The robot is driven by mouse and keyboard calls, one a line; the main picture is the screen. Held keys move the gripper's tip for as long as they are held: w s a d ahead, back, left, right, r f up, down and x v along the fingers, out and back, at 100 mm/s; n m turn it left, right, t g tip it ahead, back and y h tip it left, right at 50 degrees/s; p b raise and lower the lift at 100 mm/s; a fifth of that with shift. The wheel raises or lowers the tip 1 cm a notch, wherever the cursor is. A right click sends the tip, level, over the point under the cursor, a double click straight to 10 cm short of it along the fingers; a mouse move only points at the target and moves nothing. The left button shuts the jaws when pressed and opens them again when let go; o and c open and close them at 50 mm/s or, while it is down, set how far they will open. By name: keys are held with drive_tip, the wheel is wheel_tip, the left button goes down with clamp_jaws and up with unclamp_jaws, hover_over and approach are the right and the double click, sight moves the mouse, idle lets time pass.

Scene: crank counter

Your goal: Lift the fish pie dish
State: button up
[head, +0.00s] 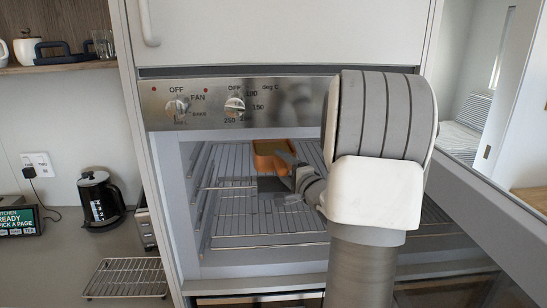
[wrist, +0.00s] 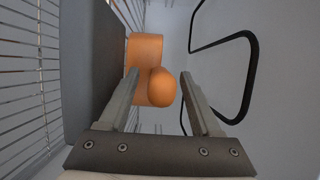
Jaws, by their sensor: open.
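The orange dish (head: 270,146), which I take for the fish pie dish, sits on the wire rack inside the open oven. In the wrist view the orange dish (wrist: 143,49) lies ahead of my gripper, with a rounded orange part (wrist: 161,87) nearest me. My gripper (head: 288,163) reaches into the oven at the near side of the dish. My gripper (wrist: 160,74) is open, one finger on each side of the rounded part. I cannot tell whether the fingers touch it. My arm and gripper hide part of the dish in the head view.
The oven's wire rack (head: 227,205) spreads around the dish. A dark flat piece (wrist: 88,65) lies close to my left finger in the wrist view. A black bent rod (wrist: 249,75) runs along the right there. The control panel (head: 205,103) is above the opening.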

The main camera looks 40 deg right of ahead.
clamp_jaws()
idle(1.3)
drive_tip(key=shift+r, duration=0.15)
